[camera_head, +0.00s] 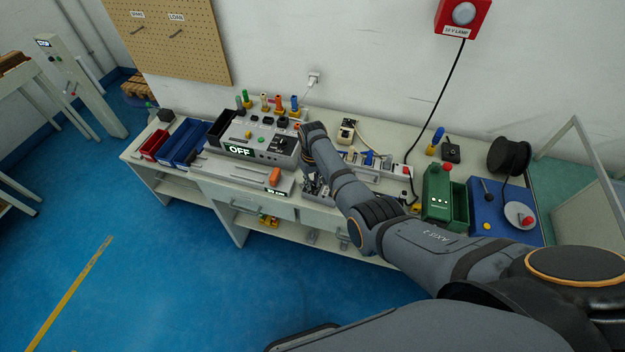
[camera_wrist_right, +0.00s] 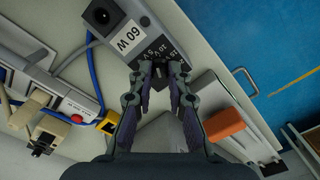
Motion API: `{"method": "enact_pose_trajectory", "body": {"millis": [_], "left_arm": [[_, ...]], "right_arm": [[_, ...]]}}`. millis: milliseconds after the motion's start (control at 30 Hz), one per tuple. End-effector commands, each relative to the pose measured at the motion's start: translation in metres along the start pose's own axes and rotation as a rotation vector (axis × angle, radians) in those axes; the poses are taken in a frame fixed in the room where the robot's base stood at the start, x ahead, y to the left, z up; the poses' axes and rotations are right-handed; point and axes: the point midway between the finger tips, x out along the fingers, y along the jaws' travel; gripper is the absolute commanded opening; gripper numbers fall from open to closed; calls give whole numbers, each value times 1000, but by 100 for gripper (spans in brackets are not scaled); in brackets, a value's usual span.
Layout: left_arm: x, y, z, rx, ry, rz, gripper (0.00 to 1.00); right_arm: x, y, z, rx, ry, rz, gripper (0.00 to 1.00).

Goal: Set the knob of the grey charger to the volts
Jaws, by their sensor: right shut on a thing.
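The grey charger (camera_wrist_right: 140,14) shows in the right wrist view as a grey box with a white "60 W" label and a round dark socket. A black plate with volt markings (camera_wrist_right: 150,58) lies at its lower end. The readings are partly covered, and I cannot tell which mark the knob points to. My right gripper (camera_wrist_right: 159,72) is shut on the dark knob (camera_wrist_right: 158,68) beside this plate; the fingertips hide most of the knob. In the head view the right gripper (camera_head: 312,178) reaches down at the bench, largely hidden by its own wrist. My left gripper is out of view.
A grey unit with an "OFF" display (camera_head: 240,150) stands left of the gripper. An orange block (camera_head: 275,176) is close by, also in the wrist view (camera_wrist_right: 223,123). A power strip (camera_wrist_right: 72,103) and cables lie close by. A green device (camera_head: 437,190) stands right.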

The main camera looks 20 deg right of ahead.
Motion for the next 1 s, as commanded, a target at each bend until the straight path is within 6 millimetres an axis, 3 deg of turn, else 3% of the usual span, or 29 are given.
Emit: {"method": "enact_pose_trajectory", "body": {"millis": [433,967,1000], "left_arm": [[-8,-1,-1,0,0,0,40],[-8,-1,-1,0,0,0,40],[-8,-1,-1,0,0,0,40]], "right_arm": [[-1,0,0,203,1,0,0],[0,0,0,226,1,0,0],[0,0,0,226,1,0,21]]}}
